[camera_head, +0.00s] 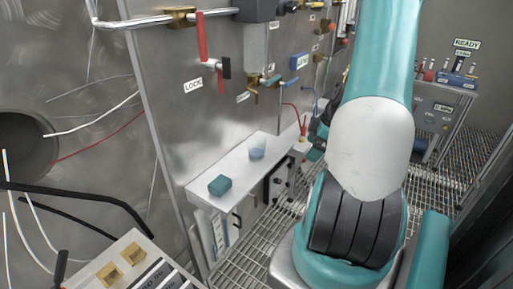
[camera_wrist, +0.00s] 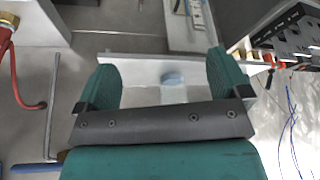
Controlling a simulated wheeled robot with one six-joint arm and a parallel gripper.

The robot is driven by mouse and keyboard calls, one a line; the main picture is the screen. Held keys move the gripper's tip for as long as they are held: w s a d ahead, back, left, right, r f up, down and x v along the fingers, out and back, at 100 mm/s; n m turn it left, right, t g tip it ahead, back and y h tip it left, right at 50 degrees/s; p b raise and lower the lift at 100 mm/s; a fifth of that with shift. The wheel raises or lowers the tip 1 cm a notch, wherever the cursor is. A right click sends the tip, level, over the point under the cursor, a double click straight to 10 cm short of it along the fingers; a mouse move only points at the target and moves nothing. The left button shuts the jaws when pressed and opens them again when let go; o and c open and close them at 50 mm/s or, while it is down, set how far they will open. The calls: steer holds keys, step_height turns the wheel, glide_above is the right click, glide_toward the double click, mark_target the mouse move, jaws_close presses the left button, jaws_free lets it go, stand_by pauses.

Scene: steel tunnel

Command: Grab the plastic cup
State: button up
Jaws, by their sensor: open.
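The plastic cup (camera_head: 257,153), pale blue and see-through, stands on a narrow light-grey shelf (camera_head: 240,172) along the left wall in the head view. In the wrist view a bluish, translucent shape that looks like the cup (camera_wrist: 172,80) shows between the two teal fingers of my gripper (camera_wrist: 163,64). The fingers are wide apart, with a clear gap on each side of the cup in the picture. How far the cup lies beyond the fingertips I cannot tell. In the head view my gripper is mostly hidden behind my arm.
A teal block (camera_head: 220,185) lies on the shelf's near end. Wall fittings include a red lever (camera_head: 202,38) and, beside the shelf, a box with red-tipped wires (camera_head: 301,145). The wrist view shows a red hose (camera_wrist: 20,85) at the left. Grated floor lies below.

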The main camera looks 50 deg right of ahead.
mark_target(257, 138)
steer(key=w+a+p, duration=0.1)
steer(key=w+a, duration=0.1)
steer(key=w, duration=0.2)
steer(key=w+a+p, duration=0.2)
steer(key=w, duration=0.2)
steer(key=w+a+p, duration=0.1)
steer(key=w+a, duration=0.1)
steer(key=w, duration=0.3)
steer(key=shift+w+a+r+p, duration=0.1)
steer(key=shift+a+p, duration=0.3)
steer(key=w, duration=0.1)
steer(key=w+a+p, duration=0.1)
steer(key=shift+w+a+r, duration=0.1)
steer(key=shift+w+a, duration=0.15)
steer(key=shift+w, duration=0.15)
steer(key=x, duration=0.3)
steer(key=shift+p, duration=0.4)
steer(key=shift+d, duration=0.1)
steer(key=shift+s, duration=0.1)
steer(key=shift+c, duration=0.3)
steer(key=c, duration=1)
